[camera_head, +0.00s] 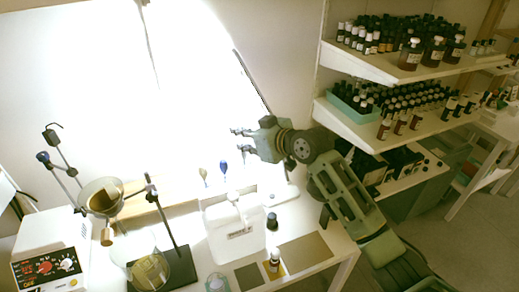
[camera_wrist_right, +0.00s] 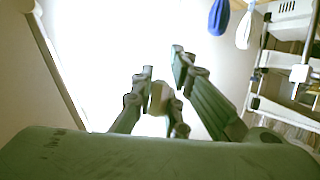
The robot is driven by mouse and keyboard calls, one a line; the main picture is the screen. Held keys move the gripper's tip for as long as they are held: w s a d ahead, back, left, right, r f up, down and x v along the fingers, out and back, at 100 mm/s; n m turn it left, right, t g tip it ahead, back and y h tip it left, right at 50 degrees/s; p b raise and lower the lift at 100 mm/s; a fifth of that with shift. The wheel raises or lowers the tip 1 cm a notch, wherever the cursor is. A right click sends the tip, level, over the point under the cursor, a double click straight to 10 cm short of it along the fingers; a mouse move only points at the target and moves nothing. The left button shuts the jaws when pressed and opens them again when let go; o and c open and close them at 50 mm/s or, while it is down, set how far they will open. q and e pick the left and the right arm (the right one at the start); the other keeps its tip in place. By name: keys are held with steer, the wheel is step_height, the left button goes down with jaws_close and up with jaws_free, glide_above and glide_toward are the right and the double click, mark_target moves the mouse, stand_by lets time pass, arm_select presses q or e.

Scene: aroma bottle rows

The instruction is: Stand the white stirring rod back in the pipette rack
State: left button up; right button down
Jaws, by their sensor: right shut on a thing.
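My right gripper (camera_head: 239,143) is above the back of the bench, its fingers pointing left. In the right wrist view its fingers (camera_wrist_right: 163,88) are closed on a small pale piece (camera_wrist_right: 159,98), apparently the white stirring rod seen nearly end-on. In the head view the rod is lost against the bright background. A blue bulb (camera_head: 224,168) and a pale bulb (camera_head: 203,173) stand up there. My left gripper is not in view.
A clamp stand (camera_head: 172,222) and a white device with dials (camera_head: 50,267) stand to the left. A dark bottle (camera_head: 272,221) and an amber bottle (camera_head: 274,262) stand right of the white stand. Shelves full of bottles (camera_head: 386,68) are at upper right.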

mark_target(244, 155)
steer(key=shift+a+r, duration=0.15)
stand_by(0.3)
steer(key=shift+f+b, duration=1.05)
steer(key=shift+f, duration=0.85)
steer(key=shift+f, duration=0.3)
steer(key=shift+f, duration=0.2)
steer(key=shift+f+b, duration=1)
steer(key=shift+f, duration=0.15)
steer(key=shift+f, duration=0.35)
